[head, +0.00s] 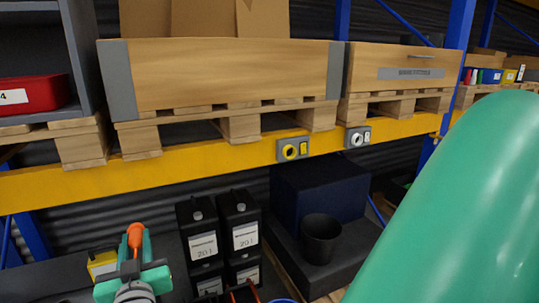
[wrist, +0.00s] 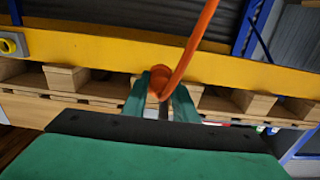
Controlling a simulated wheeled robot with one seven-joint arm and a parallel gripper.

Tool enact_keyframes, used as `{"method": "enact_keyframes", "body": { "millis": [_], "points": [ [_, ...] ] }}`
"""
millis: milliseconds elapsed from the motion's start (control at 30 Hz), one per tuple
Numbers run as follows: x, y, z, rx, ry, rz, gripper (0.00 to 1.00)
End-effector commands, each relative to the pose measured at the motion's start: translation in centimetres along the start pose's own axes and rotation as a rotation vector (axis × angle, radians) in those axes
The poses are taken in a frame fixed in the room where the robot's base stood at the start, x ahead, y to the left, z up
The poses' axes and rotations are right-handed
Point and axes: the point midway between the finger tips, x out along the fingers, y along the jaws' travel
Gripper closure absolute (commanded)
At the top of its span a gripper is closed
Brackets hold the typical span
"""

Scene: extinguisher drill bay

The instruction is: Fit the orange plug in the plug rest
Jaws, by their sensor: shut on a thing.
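The orange plug (head: 135,236) is held upright between the teal fingers of my gripper (head: 135,258) at the lower left of the head view. In the wrist view the orange plug (wrist: 159,82) sits between the fingertips of my gripper (wrist: 160,98), with an orange cable rising from it. On the yellow beam, a grey plate with a yellow ring (head: 290,151) and a grey plate with a white ring (head: 357,138) stand apart from the plug, to its upper right. I cannot tell which is the plug rest. The yellow ring (wrist: 8,46) also shows at the wrist view's left edge.
The yellow beam (head: 200,167) carries pallets with a wooden crate (head: 230,75). Below stand several black canisters (head: 240,230), a black cup (head: 320,238) and a dark blue box (head: 335,190). A red bin (head: 40,93) is at upper left. My teal arm hides the right side.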

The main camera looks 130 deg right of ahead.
Motion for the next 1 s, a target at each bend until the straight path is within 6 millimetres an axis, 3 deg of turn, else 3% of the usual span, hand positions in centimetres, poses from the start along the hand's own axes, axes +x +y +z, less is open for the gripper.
{"method": "enact_keyframes", "body": {
  "millis": [1000],
  "points": [
    [0.1, -5.9, 1.2, 0.000, 0.000, 0.001, 1.00]
  ]
}}
